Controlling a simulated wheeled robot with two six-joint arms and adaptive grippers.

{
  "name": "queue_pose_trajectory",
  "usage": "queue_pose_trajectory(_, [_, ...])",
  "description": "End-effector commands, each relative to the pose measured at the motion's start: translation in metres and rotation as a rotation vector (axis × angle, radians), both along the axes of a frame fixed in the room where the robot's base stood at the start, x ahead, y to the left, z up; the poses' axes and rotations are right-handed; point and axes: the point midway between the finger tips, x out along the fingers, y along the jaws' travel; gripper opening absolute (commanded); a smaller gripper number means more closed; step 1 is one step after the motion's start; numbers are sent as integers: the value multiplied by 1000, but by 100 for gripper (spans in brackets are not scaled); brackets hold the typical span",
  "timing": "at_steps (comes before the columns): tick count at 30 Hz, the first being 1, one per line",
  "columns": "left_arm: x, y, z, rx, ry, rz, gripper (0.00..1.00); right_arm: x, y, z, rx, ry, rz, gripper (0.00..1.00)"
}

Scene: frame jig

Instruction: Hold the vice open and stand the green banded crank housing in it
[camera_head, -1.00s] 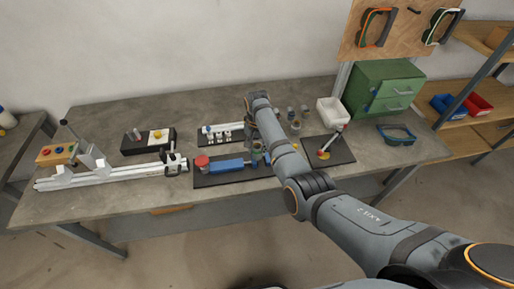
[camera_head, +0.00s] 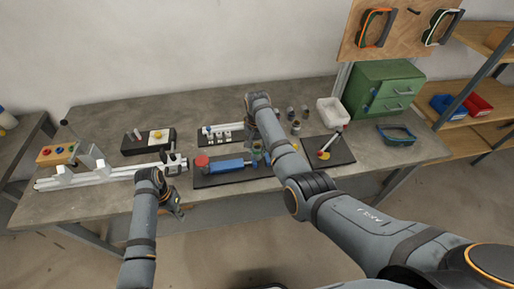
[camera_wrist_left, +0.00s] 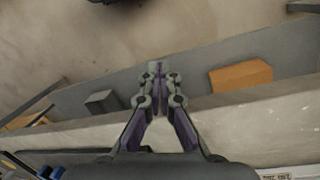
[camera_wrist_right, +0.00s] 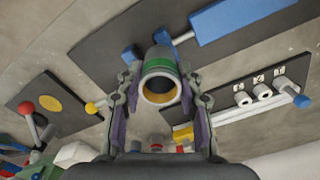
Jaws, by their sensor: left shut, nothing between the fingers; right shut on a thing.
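The green banded crank housing (camera_wrist_right: 160,72) is a grey ring-shaped part with a green band and a brass-coloured bore. My right gripper (camera_wrist_right: 160,92) is shut on it. In the head view my right arm mostly hides that gripper. The vice has a blue body (camera_head: 222,166) and a red knob (camera_head: 201,161) on a dark plate. In the right wrist view its blue body (camera_wrist_right: 235,20) and blue-ended parts lie close to the housing; whether the housing touches the vice is unclear. My left gripper (camera_wrist_left: 158,70) is shut and empty, at the table's front edge left of the vice.
A white rail fixture (camera_head: 105,175) lies at left, with a black box (camera_head: 148,147) behind it. A numbered peg plate (camera_head: 212,142) stands behind the vice. A dark plate with a red-knobbed lever (camera_head: 328,145) lies right. A white bin (camera_head: 331,111) and green cabinet (camera_head: 385,88) stand behind.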

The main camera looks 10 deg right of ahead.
Motion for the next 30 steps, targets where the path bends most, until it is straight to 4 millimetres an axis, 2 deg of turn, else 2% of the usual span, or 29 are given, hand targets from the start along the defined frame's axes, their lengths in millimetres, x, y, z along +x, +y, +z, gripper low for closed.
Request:
queue_pose_trajectory(1, [19, -12, 23, -17, -43, -23, 0, 0, 0, 0, 0, 0, 0, 1])
queue_pose_trajectory(6, [83, -50, 87, -55, -237, -82, 0, 0, 0, 0, 0, 0, 0, 1])
queue_pose_trajectory(9, [115, -69, 124, -69, -350, -107, 0, 0, 0, 0, 0, 0, 0, 1])
queue_pose_trajectory(12, [138, -84, 156, -78, -441, -126, 0, 0, 0, 0, -1, -1, 0, 1])
queue_pose_trajectory(15, [153, -94, 180, -85, -504, -139, 0, 0, 0, 0, 0, 0, 0, 1])
queue_pose_trajectory(18, [160, -99, 193, -86, -538, -146, 0, 0, 0, 0, 0, 0, 0, 1])
queue_pose_trajectory(23, [163, -100, 198, -87, -552, -148, 0, 0, 0, 0, 0, 0, 0, 1])
queue_pose_trajectory(26, [163, -100, 194, -86, -551, -149, 0, 0, 0, 0, 0, 0, 0, 1])
queue_pose_trajectory(30, [162, -100, 178, -87, -548, -148, 0, 0, 0, 0, 0, 0, 0, 1])
